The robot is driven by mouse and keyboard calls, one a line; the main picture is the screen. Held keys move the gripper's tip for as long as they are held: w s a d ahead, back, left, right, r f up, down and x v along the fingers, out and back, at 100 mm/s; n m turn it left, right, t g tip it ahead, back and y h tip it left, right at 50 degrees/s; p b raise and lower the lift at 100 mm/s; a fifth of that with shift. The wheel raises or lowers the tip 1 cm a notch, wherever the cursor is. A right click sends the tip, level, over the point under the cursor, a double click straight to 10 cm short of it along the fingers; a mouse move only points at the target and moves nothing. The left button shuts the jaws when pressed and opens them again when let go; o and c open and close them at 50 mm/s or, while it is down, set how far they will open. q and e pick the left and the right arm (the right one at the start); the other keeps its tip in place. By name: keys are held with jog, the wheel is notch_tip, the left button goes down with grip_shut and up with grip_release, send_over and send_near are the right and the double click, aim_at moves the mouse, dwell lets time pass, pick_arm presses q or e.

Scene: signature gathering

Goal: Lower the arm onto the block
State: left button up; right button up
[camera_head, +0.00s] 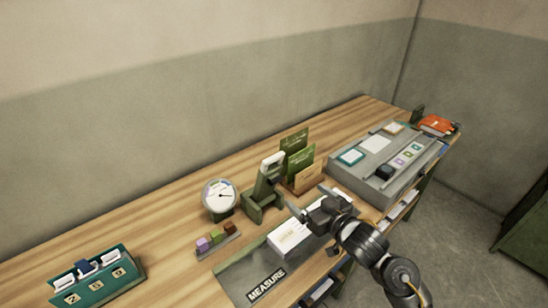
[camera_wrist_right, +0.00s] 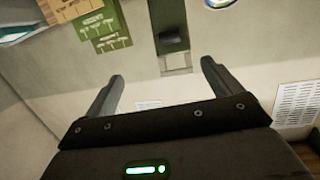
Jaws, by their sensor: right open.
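A green stand (camera_head: 262,198) with a raised arm (camera_head: 272,160) that has a pale top stands near the middle of the table. It seems to show at the top of the right wrist view as a green upright (camera_wrist_right: 170,20) with a dark pad. A white block (camera_head: 288,238) with a printed label lies in front of the stand, on the dark mat marked MEASURE (camera_head: 238,274). My right gripper (camera_head: 308,198) is open and empty, its fingers pointing toward the stand, to the right of it. The fingers are spread in the right wrist view (camera_wrist_right: 163,72). My left gripper is not in view.
A round white dial (camera_head: 219,195) and a small rack of coloured cubes (camera_head: 218,243) stand left of the stand. Green cards in a holder (camera_head: 298,160) are behind. A grey tray unit (camera_head: 372,182) lies right; a teal numbered box (camera_head: 97,277) stands far left.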

aim_at(275, 158)
jog(key=w+a+r+y, duration=0.1)
jog(key=w+a+r, duration=0.1)
jog(key=w, duration=0.1)
jog(key=w+a+r+n+y+p, duration=0.1)
jog(key=w+a, duration=0.2)
jog(key=w, duration=0.1)
jog(key=w+a+r+y+p, duration=0.1)
jog(key=w+a+r, duration=0.1)
jog(key=w, duration=0.1)
jog(key=shift+w+a+r+n, duration=0.15)
jog(key=shift+a+r+n, duration=0.15)
jog(key=shift+a+n, duration=0.1)
jog(key=shift+p+x, duration=0.35)
jog(key=shift+x, duration=0.45)
jog(key=shift+f, duration=0.1)
